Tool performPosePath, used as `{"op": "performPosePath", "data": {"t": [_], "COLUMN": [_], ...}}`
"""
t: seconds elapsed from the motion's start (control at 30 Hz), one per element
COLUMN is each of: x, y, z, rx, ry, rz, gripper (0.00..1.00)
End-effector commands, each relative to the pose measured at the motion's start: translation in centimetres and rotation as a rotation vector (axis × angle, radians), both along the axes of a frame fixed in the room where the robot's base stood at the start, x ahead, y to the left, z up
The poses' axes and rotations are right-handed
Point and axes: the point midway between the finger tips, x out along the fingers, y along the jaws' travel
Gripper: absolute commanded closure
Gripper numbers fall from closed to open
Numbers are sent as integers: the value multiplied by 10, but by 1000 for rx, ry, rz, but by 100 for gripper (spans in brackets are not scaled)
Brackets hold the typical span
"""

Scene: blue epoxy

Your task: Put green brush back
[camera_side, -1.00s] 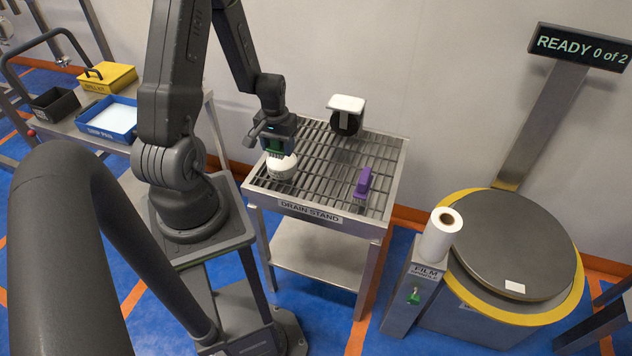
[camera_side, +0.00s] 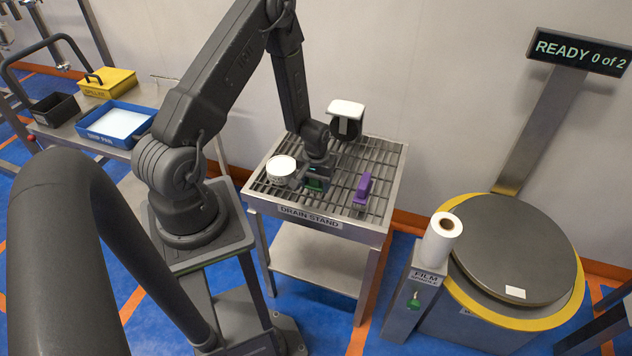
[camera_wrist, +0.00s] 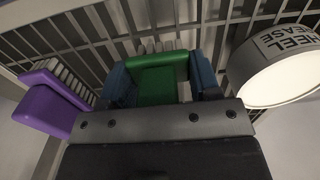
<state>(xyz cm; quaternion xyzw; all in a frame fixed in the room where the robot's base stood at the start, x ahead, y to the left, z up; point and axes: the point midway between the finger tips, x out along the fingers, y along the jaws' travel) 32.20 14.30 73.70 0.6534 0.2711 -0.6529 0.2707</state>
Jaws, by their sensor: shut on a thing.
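The green brush (camera_wrist: 158,80) is between the two blue-grey fingers of my gripper (camera_wrist: 160,84) in the wrist view. My gripper (camera_side: 317,182) is shut on it, low over the drain stand (camera_side: 310,212), with a bit of green (camera_side: 316,185) showing in the side view. I cannot tell whether the brush touches the grating. A purple brush (camera_side: 362,188) stands on the grating to the right of my gripper; it also shows at the left of the wrist view (camera_wrist: 55,100).
A white round tub (camera_side: 281,168), labelled "WHEEL ...EASE" in the wrist view (camera_wrist: 285,65), sits just left of my gripper. A white-topped dark wheel (camera_side: 346,117) stands behind. The film roll (camera_side: 440,240) and turntable (camera_side: 505,250) are to the right.

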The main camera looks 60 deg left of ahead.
Motion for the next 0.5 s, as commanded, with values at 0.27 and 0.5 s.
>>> {"op": "performPosePath", "data": {"t": [0.27,0.5], "x": [0,0], "y": [0,0], "z": [-1,-3], "rx": [0,0], "ry": [0,0], "rz": [0,0], "gripper": [71,27]}}
